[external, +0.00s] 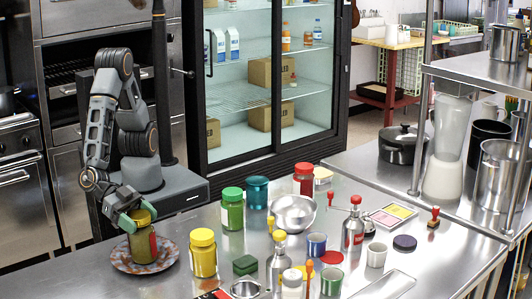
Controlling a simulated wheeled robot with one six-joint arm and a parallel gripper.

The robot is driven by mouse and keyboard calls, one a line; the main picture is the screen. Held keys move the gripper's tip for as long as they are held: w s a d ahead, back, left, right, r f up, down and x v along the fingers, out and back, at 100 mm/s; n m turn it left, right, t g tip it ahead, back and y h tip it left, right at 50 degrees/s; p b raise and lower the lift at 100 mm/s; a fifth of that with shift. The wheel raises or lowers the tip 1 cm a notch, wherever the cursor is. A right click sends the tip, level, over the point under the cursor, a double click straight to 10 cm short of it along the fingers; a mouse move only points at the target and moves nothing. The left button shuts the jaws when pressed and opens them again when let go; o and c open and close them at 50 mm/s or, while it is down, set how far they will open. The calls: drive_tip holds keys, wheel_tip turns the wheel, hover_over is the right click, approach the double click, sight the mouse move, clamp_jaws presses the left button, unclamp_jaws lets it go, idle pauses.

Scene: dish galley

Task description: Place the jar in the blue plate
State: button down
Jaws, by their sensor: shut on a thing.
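My gripper (131,219), with green fingers, is shut on a dark amber jar (141,246) with a red label. It grips the jar near its top and hides part of the lid. The jar is upright within the rim of a round plate (122,263), mottled blue-grey and rust-brown, at the left of the steel counter. I cannot tell whether the jar's base touches the plate.
A yellow jar (203,255) stands close to the plate's right. Bottles and cups crowd the counter's front right.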

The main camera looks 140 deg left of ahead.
idle(0.3)
unclamp_jaws()
drive_tip(key=v, duration=1.2)
drive_tip(key=w+a+r+m+g+h, duration=0.1)
drive_tip(key=w+a+r+m+h, duration=0.2)
drive_tip(key=w+r+h, duration=0.55)
drive_tip(key=s+a+f+g+y, duration=0.1)
drive_tip(key=s+a+g+y, duration=0.1)
drive_tip(key=s+a, duration=0.4)
drive_tip(key=s+a+f+g+y, duration=0.1)
drive_tip(key=s+a+g, duration=0.4)
drive_tip(key=a, duration=0.9)
drive_tip(key=shift+s+a+f+m+y, duration=0.35)
drive_tip(key=shift+s+m+y, duration=0.1)
drive_tip(key=shift+y, duration=0.1)
